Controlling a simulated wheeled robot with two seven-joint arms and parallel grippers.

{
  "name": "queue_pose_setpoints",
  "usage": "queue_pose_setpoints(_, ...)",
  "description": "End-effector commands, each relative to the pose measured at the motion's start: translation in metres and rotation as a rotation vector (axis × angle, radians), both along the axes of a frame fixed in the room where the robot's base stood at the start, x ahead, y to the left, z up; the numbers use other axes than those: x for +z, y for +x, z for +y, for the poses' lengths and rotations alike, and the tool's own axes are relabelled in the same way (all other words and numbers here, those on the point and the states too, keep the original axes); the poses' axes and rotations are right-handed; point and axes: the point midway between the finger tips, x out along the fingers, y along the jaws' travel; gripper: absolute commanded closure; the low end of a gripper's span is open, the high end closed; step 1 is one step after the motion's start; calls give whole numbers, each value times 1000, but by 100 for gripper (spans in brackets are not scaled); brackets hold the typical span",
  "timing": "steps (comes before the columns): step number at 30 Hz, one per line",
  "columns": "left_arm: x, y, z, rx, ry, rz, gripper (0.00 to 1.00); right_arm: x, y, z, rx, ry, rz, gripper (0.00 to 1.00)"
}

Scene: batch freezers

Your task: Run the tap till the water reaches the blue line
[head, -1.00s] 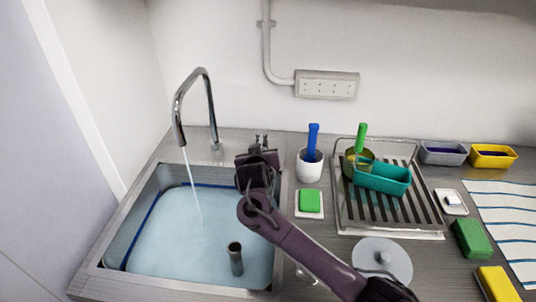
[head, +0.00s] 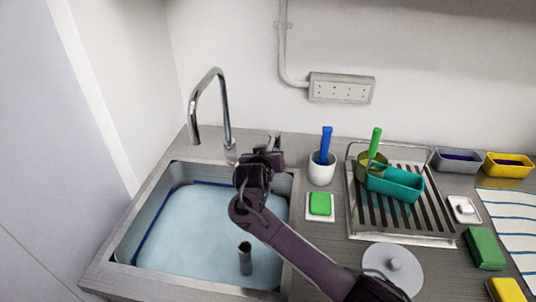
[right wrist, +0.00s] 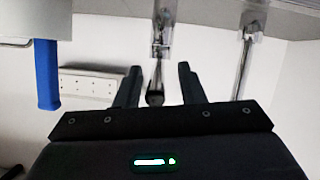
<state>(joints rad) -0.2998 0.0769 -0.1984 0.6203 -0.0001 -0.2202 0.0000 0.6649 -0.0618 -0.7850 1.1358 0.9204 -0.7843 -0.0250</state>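The chrome tap (head: 211,110) arches over the left of the sink (head: 127,238), and no stream falls from its spout. Pale blue water (head: 200,240) fills much of the basin. The blue line (head: 158,213) shows along the left and back walls, right at the water's edge. My right gripper (head: 268,156) is at the tap's lever (head: 275,140), behind the sink's back right corner. In the right wrist view its fingers (right wrist: 159,78) stand apart, with a dark lever end (right wrist: 155,95) between them, not visibly pinched. My left gripper is out of view.
A grey standpipe (head: 245,258) stands in the water. Right of the sink are a white pot with a blue-handled brush (head: 326,145), a green sponge (head: 320,204), a drying rack (head: 400,238) with a teal tub (head: 395,184), and a round lid (head: 393,275).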

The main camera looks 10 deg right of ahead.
Motion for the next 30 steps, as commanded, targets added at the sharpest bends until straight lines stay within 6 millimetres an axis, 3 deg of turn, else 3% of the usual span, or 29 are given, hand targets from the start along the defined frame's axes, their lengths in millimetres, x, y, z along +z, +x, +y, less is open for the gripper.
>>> queue_pose_setpoints(8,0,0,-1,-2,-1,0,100,1,-3,1,1,0,-1,64)
queue_pose_setpoints(21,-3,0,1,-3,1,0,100,26,-61,21,3,2,-1,64)
queue_pose_setpoints(30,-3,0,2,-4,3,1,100,29,-69,23,1,0,0,64)
